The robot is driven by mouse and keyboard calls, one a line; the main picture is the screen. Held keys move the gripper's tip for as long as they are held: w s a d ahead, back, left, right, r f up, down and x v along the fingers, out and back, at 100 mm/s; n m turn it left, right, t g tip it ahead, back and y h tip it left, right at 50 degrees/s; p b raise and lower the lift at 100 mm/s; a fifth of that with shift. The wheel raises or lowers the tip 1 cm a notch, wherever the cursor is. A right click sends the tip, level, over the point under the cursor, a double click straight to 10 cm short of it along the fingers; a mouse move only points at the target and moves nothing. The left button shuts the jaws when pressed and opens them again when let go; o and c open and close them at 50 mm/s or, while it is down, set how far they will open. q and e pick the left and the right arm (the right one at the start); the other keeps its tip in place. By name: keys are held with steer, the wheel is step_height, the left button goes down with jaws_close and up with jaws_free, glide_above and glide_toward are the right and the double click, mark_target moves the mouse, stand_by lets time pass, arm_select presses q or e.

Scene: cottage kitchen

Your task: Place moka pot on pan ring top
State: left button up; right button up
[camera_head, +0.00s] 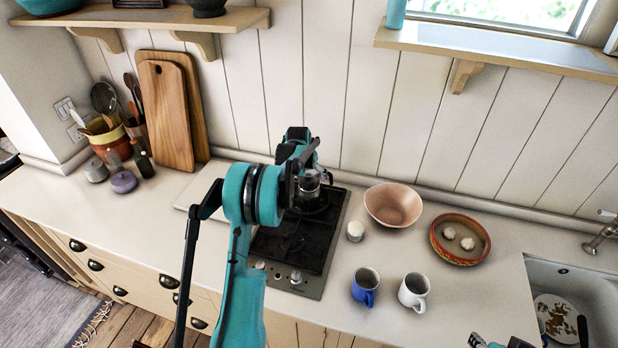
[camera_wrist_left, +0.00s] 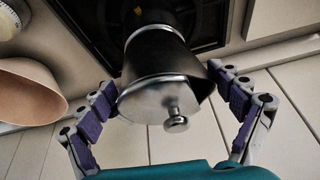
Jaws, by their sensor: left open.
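The moka pot (camera_head: 309,187), silver with a dark body, stands over the back ring of the black hob (camera_head: 283,243); my left gripper partly hides it in the head view. In the left wrist view the moka pot (camera_wrist_left: 158,62) shows its metal lid and round knob between the fingers. My left gripper (camera_wrist_left: 162,84) is open, with one purple-padded finger on each side of the pot. The left gripper (camera_head: 306,166) is at the pot's height in the head view. Contact between pot and ring is hidden. A bit of my right gripper (camera_head: 492,343) shows at the bottom edge.
A pink bowl (camera_head: 393,204) and a small white jar (camera_head: 355,231) stand right of the hob. Blue (camera_head: 366,286) and white (camera_head: 413,291) mugs stand nearer the front. A red-rimmed dish (camera_head: 460,239) and the sink (camera_head: 575,285) are further right.

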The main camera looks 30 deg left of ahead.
arm_select(q)
steer(key=v, duration=0.9)
steer(key=shift+s+r, duration=0.1)
steer(key=shift+r, duration=0.1)
steer(key=s+d+r+t, duration=0.1)
steer(key=s+d+r, duration=0.4)
steer(key=s+d, duration=0.25)
steer(key=s+d+r, duration=0.6)
steer(key=d, duration=0.2)
steer(key=s+d+f, duration=0.1)
steer(key=s+d, duration=0.2)
steer(key=s, duration=0.4)
steer(key=s+d+f+m+t, duration=0.1)
steer(key=s+d+f, duration=0.1)
steer(key=s+d, duration=0.2)
steer(key=s+d+f+h, duration=0.1)
steer(key=s+d, duration=0.3)
steer(key=s, duration=0.6)
steer(key=shift+f+m+t, duration=0.3)
steer(key=shift+f+t, duration=0.1)
steer(key=shift+f, duration=0.2)
steer(key=shift+d, duration=0.1)
step_height(320, 180, down, 18)
steer(key=b, duration=1.7)
steer(key=shift+r, duration=0.2)
